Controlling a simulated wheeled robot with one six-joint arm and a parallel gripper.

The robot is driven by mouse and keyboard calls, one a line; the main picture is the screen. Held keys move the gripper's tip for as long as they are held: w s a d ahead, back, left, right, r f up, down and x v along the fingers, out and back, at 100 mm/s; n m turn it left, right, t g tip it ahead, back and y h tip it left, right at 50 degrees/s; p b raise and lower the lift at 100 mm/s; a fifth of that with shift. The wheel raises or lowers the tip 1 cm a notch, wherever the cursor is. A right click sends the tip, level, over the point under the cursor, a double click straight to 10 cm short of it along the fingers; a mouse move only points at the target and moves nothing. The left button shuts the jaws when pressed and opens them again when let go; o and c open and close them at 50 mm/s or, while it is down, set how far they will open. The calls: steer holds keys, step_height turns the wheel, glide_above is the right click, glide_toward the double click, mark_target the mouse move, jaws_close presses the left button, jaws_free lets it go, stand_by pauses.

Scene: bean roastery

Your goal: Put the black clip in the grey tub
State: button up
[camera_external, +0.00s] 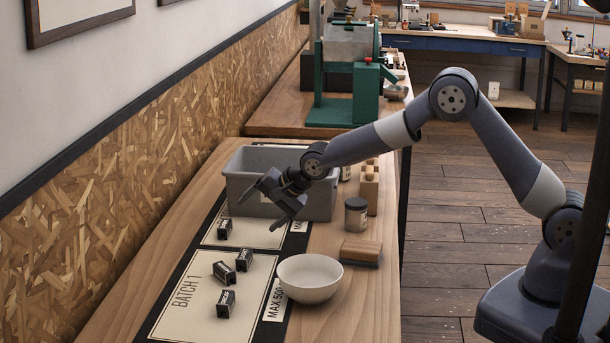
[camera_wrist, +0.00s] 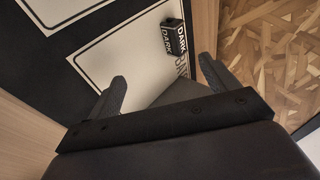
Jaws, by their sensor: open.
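The grey tub (camera_external: 270,157) stands on the bench by the wall, its front partly hidden by my gripper. My gripper (camera_external: 258,212) is open and empty, pointing down at the tub's near side, above the mat. In the wrist view its two fingers (camera_wrist: 162,78) are spread, with a small black block lettered DARK (camera_wrist: 173,37) beyond them on a pale panel. I cannot make out a clip as distinct from the black blocks. The tub's floor is hidden.
More black blocks (camera_external: 226,303) lie on the BATCH 1 panel (camera_external: 185,315). A white bowl (camera_external: 310,279), a brush (camera_external: 361,252), a lidded jar (camera_external: 355,217) and a wooden block (camera_external: 369,188) stand to the right. A green machine (camera_external: 340,110) is behind.

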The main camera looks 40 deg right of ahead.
mark_target(224, 267)
steer(key=s+a+m+g, duration=0.1)
steer(key=m, duration=0.1)
steer(key=s+a+m+g+y, duration=0.1)
steer(key=a, duration=0.1)
steer(key=s+a+m+g, duration=0.1)
steer(key=s+m, duration=0.1)
steer(key=shift+a+f+m+g+y, duration=0.15)
steer(key=shift+f+m+g+y, duration=0.15)
steer(key=shift+g, duration=0.1)
steer(key=s+a+r+m+g+y, duration=0.1)
steer(key=a, duration=0.1)
steer(key=s+a+r+m+g+y, duration=0.1)
steer(key=s+a, duration=0.1)
steer(key=s+a+r+m+g+y, duration=0.1)
steer(key=s+a, duration=0.1)
steer(key=shift+r+g, duration=0.25)
steer(key=shift+g, duration=0.15)
steer(key=x, duration=0.5)
steer(key=shift+s+d+f+p+x, duration=0.1)
steer(key=shift+p+x, duration=0.2)
steer(key=shift+x, duration=0.65)
steer(key=shift+s+d+f+p+x, duration=0.15)
steer(key=shift+p+x, duration=0.1)
steer(key=shift+x, duration=0.65)
steer(key=shift+s+d+f+p+x, duration=0.1)
steer(key=shift+p+x, duration=0.2)
steer(key=shift+x, duration=0.65)
steer(key=shift+d, duration=0.1)
steer(key=shift+c, duration=0.5)
steer(key=c, duration=1)
